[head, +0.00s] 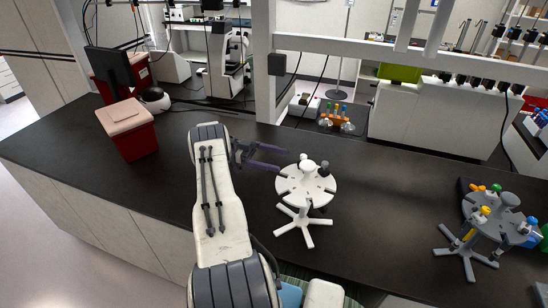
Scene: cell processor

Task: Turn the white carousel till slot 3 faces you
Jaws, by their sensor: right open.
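The white carousel (297,189) stands upright on the black bench, right of the picture's middle. It has a round slotted top plate on a splayed-leg base. A white knob (308,166) rises at its centre, and a dark grey piece (325,168) sits near its far right rim. Slot numbers are too small to read, so I cannot tell which slot faces me. My right gripper (282,159) has purple fingers, open and pointing right, at the carousel's far left side. Nothing shows between them. Whether they touch the rim is unclear. My left gripper is not in view.
A grey carousel (482,219) with coloured-cap tubes stands at the right. A red box (131,137) with a pale lid sits at the back left, near a dark monitor (109,70). A white post (264,65) rises behind. The bench between the carousels is clear.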

